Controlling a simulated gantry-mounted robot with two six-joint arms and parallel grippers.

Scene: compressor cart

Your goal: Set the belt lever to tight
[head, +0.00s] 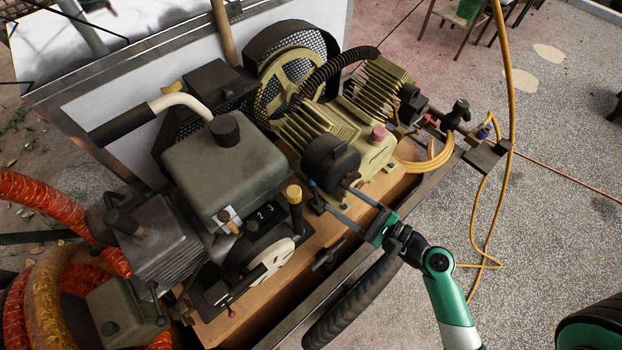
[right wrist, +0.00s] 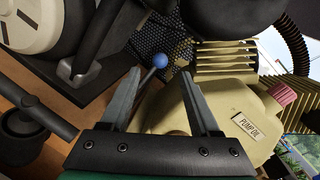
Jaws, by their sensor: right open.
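A lever with a round blue knob (right wrist: 160,60) stands near the black mesh guard in the right wrist view. Its thin rod slants down-left from the knob. In the head view a small blue spot by the dark round housing appears to be this knob (head: 311,183). I cannot read any tight or loose mark by it. My right gripper (head: 338,199) reaches in from the right over the cart. Its two fingers (right wrist: 160,75) are open, with the knob seen between their tips and not gripped. My left gripper is not in view.
The olive compressor pump (head: 345,130) and dark round housing (head: 330,160) stand close to the fingers. A yellow-capped post (head: 293,194), a numbered panel (head: 264,213) and a pale wheel (head: 272,258) lie to the left. A black T-handle (head: 327,257) is on the wooden deck below.

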